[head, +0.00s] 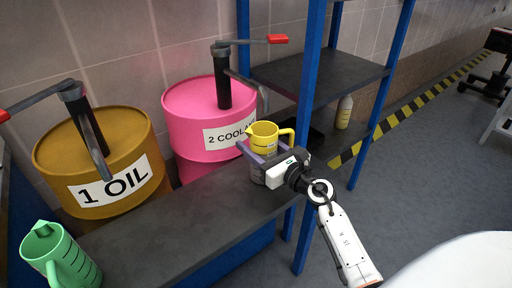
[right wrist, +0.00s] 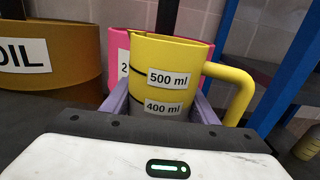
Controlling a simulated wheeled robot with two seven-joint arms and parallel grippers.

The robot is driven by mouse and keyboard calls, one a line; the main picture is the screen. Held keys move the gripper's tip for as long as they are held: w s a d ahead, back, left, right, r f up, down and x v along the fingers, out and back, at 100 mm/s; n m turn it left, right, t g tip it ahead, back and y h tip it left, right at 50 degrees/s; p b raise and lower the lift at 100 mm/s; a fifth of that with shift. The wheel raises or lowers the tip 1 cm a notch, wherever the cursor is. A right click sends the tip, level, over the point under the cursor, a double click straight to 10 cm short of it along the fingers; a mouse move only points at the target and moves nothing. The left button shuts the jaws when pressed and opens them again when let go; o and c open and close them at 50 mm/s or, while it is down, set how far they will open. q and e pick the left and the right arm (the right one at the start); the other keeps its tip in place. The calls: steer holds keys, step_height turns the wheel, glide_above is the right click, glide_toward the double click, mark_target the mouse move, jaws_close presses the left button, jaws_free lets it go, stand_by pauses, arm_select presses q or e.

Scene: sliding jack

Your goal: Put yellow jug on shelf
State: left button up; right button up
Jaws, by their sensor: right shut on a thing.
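The yellow jug (head: 263,138) is upright near the right end of the dark bench, in front of the pink drum. In the right wrist view the jug (right wrist: 165,80) shows 500 ml and 400 ml labels, with its handle to the right. My right gripper (head: 257,154) is shut on the jug, with purple fingers on both sides of its body. The jug's lower part is hidden by my gripper, so I cannot tell whether it touches the bench. The blue-framed shelf (head: 310,75) with dark boards stands just right of the jug. My left gripper is not in view.
A green jug (head: 62,258) stands at the bench's left end. A brown oil drum (head: 125,150) and a pink coolant drum (head: 190,100), both with pump handles, stand behind the bench (head: 190,215). A pale bottle (head: 344,112) is on the lower shelf. A blue post stands close to my right gripper.

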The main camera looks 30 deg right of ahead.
mark_target(272, 156)
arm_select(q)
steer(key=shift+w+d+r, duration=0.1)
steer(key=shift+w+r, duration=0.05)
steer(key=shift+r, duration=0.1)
arm_select(e)
steer(key=o, duration=1.6)
steer(key=shift+f, duration=0.1)
steer(key=shift+o, duration=0.2)
steer(key=s, duration=0.7)
steer(key=s+d, duration=0.1)
steer(key=s, duration=0.3)
steer(key=shift+s+b, duration=0.2)
steer(key=shift+b, duration=0.2)
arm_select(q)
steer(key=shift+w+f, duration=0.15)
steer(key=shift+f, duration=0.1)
arm_select(e)
steer(key=shift+s+r, duration=0.2)
steer(key=shift+s, duration=0.15)
